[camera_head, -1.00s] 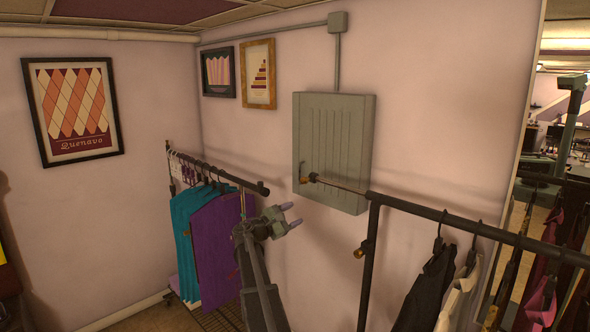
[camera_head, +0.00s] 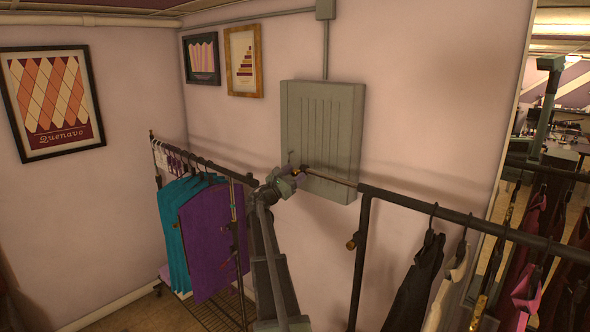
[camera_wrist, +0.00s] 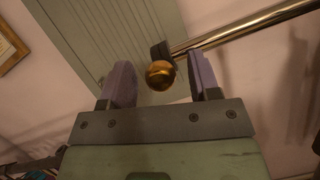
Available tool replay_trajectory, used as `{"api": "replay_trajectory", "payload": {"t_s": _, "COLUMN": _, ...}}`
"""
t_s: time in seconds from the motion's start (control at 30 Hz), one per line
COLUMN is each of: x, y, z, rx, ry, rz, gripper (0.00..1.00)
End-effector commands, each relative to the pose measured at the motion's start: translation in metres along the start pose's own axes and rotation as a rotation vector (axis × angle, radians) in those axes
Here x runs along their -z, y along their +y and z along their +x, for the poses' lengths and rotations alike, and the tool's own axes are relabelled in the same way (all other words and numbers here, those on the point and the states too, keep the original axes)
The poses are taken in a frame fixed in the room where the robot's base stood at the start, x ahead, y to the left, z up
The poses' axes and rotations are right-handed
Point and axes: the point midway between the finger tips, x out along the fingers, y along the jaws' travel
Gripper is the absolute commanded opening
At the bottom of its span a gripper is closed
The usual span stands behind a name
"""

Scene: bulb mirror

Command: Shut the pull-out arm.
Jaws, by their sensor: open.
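The pull-out arm (camera_head: 335,180) is a thin metal rod running left from the end of the right-hand clothes rack. It stands out in front of the grey-green wall box. Its brass ball knob (camera_head: 304,169) is at the rod's left end. In the wrist view the rod (camera_wrist: 252,27) runs to the upper right from a dark collar beside the knob (camera_wrist: 160,75). My gripper (camera_head: 296,170) is at the knob. In the wrist view my open gripper (camera_wrist: 160,64) has one purple finger on each side of the knob, with a gap on both sides.
The right-hand rack (camera_head: 450,215) holds dark and white garments, with a mirror at far right. A left-hand rack (camera_head: 215,163) with teal and purple garments stands close to my arm. The wall box (camera_head: 320,130) is behind the knob.

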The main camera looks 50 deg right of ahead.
Motion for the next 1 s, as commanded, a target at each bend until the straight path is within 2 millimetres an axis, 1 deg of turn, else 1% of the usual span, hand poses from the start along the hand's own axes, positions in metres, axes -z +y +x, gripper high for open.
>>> {"api": "replay_trajectory", "payload": {"t_s": 0.03, "x": -0.001, "y": 0.0, "z": 0.005, "rx": 0.001, "ry": 0.0, "rz": 0.0, "gripper": 0.56}}
{"api": "replay_trajectory", "payload": {"t_s": 0.1, "x": 0.0, "y": 0.0, "z": 0.007, "rx": 0.0, "ry": 0.0, "rz": 0.001, "gripper": 0.56}}
{"api": "replay_trajectory", "payload": {"t_s": 0.3, "x": 0.001, "y": -0.001, "z": 0.007, "rx": 0.0, "ry": 0.001, "rz": 0.001, "gripper": 0.56}}
{"api": "replay_trajectory", "payload": {"t_s": 0.67, "x": 0.001, "y": 0.0, "z": 0.007, "rx": 0.0, "ry": 0.001, "rz": 0.001, "gripper": 0.01}}
{"api": "replay_trajectory", "payload": {"t_s": 0.7, "x": 0.001, "y": 0.0, "z": 0.007, "rx": 0.0, "ry": 0.001, "rz": 0.001, "gripper": 0.0}}
{"api": "replay_trajectory", "payload": {"t_s": 0.87, "x": 0.0, "y": -0.002, "z": 0.006, "rx": 0.0, "ry": 0.001, "rz": 0.001, "gripper": 0.0}}
{"api": "replay_trajectory", "payload": {"t_s": 1.0, "x": -0.002, "y": -0.011, "z": 0.007, "rx": 0.0, "ry": 0.001, "rz": 0.001, "gripper": 0.0}}
